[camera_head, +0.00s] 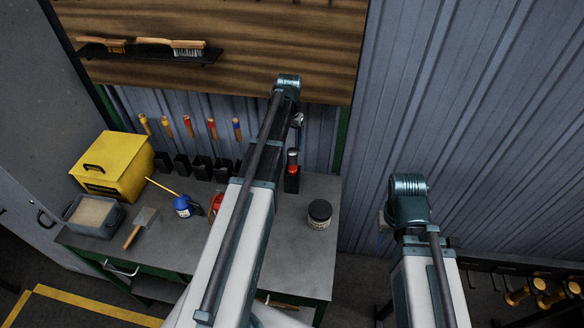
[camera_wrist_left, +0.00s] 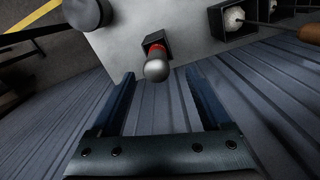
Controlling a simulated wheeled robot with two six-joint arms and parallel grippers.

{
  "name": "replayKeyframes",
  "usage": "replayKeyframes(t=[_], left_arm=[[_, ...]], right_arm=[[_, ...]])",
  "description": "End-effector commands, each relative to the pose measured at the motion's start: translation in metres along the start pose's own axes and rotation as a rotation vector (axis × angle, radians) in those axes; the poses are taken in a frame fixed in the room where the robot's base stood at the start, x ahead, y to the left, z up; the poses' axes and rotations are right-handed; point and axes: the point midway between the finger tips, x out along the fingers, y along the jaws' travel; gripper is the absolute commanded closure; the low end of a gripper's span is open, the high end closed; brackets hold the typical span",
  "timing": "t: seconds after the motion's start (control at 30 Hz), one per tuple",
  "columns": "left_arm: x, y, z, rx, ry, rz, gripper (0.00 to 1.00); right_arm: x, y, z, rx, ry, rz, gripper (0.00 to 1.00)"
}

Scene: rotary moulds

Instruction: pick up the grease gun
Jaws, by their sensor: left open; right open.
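An upright tool with a red band and a rounded grey end, which looks like the grease gun (camera_head: 292,158), stands in a small black holder on the bench, near the back wall. In the left wrist view the grease gun (camera_wrist_left: 156,67) shows end-on, just beyond the fingertips and between their lines. My left gripper (camera_wrist_left: 163,78) is open and empty, apart from the tool. In the head view its fingers are hidden behind my arm. My right arm ends at the right, in front of the wall; its gripper fingers are hidden.
Several black holders with handled tools line the back. The ribbed wall (camera_head: 460,120) stands close behind.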

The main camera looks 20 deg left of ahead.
Motion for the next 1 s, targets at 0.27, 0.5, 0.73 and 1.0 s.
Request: replayKeyframes(t=[0.27, 0.5, 0.73, 1.0], left_arm=[[0.047, 0.001, -0.001, 0.000, 0.000, 0.000, 0.19], [0.069, 0.001, -0.001, 0.000, 0.000, 0.000, 0.19], [0.070, 0.001, -0.001, 0.000, 0.000, 0.000, 0.19], [0.095, 0.004, -0.007, 0.001, 0.000, 0.000, 0.19]], right_arm=[[0.047, -0.004, -0.003, 0.001, 0.002, 0.000, 0.50], [0.069, -0.006, -0.005, 0.002, 0.003, 0.001, 0.50], [0.069, -0.006, -0.005, 0.002, 0.003, 0.001, 0.50], [0.094, -0.009, -0.006, -0.003, 0.003, 0.002, 0.50]])
